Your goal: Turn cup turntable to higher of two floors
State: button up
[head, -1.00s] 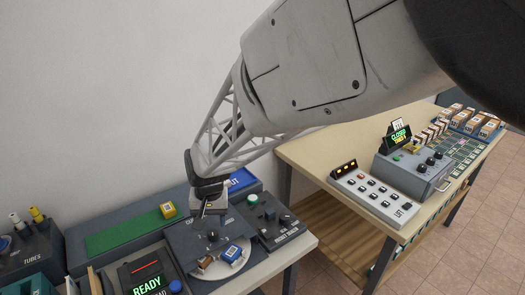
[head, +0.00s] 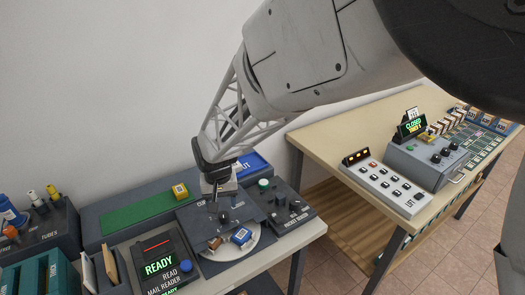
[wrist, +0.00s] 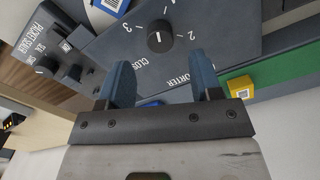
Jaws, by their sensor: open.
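The dark turntable panel (head: 196,217) has a round black knob (head: 224,217) on it. In the wrist view the knob (wrist: 159,38) has a white pointer line and sits among the printed numbers 2, 3 and 4 and a partly hidden "CLOS..." label. I cannot tell which mark it points to. Floor labels on the packets are not readable.
A mail reader (head: 158,265) showing READY stands front left. A second table (head: 340,140) with control boxes stands at right.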

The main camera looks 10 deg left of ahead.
aim_at(223, 214)
jog(key=shift+f, duration=2.75)
grip_shut()
